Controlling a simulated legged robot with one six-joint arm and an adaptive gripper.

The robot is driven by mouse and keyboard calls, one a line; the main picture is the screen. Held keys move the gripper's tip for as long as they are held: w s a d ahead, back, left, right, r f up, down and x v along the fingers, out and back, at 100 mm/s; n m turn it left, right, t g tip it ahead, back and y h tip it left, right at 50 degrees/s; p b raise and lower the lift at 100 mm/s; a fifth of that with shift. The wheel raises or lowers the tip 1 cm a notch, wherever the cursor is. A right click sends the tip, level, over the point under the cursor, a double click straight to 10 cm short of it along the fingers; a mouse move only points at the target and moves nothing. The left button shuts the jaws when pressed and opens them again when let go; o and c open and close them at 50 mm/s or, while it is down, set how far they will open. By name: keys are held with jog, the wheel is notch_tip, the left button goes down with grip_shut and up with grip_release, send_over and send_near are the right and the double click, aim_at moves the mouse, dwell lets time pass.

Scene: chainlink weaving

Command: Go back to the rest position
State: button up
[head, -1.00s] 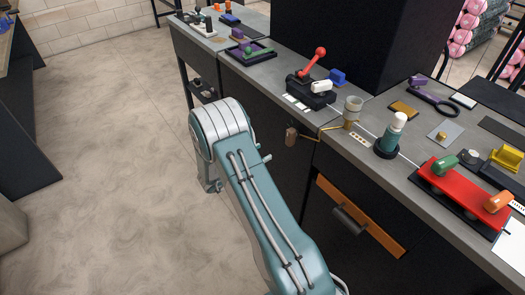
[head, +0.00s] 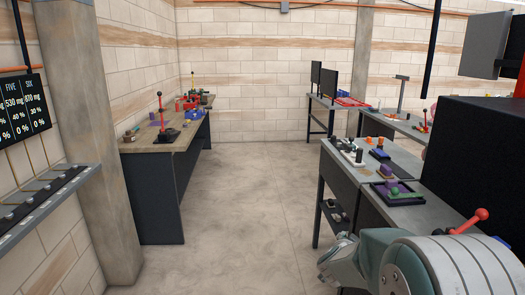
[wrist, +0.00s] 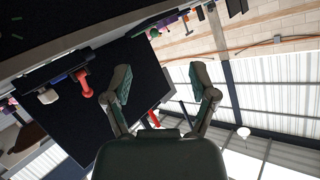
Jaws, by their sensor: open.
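My gripper (wrist: 164,82) shows in the wrist view with its two fingers spread apart. Nothing is between the fingers. The wrist view is tilted, with bench items at the upper left and the ceiling and wall beyond the fingers. In the head view, the teal and white upper part of my arm shows at the bottom right, beside the near grey bench (head: 376,212). My gripper is outside the head view.
A red-knobbed lever (head: 478,216) rises behind my arm, and a red-handled item (wrist: 84,86) shows in the wrist view. A wooden-topped bench (head: 150,144) stands left. The floor (head: 247,226) between is clear.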

jog(key=s+a+r+n+g+y, duration=0.1)
jog(key=s+a+r+n+y, duration=0.75)
jog(key=s, duration=0.45)
jog(key=s+a+f+n+g+h, duration=0.1)
jog(key=s+g, duration=0.4)
jog(key=s, duration=1.7)
jog(key=shift+n+h, duration=0.35)
jog(key=shift+n, duration=0.2)
jog(key=shift+f, duration=0.1)
jog(key=shift+c, duration=1.2)
jog(key=shift+w+d, duration=0.1)
jog(key=shift+d, duration=0.05)
